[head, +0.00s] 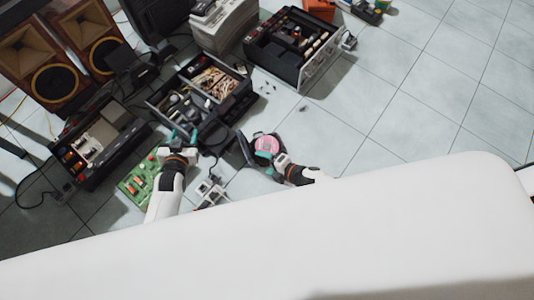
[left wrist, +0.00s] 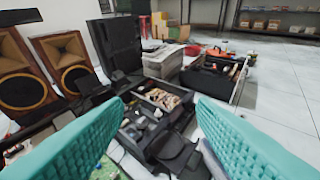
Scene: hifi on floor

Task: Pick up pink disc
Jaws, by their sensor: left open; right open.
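The pink disc (head: 266,145) lies in the middle of the head view, on or against a dark round piece. My right gripper (head: 276,160) is open, just below and right of the disc. Its fingertips are small here, and I cannot tell whether they touch the disc. My left gripper (head: 182,136) is open, to the left of the disc, above the green circuit board (head: 140,186) and by the tool case. Its teal fingers also show wide apart in the left wrist view (left wrist: 160,115), with nothing held between them. I cannot make out the disc in that view.
An open tool case (head: 245,98) full of parts stands behind the disc. Opened hifi units (head: 112,128) (head: 293,22) lie left and at the back. Wooden speakers (head: 57,84) stand at the upper left. The tiled floor (head: 420,110) on the right is clear.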

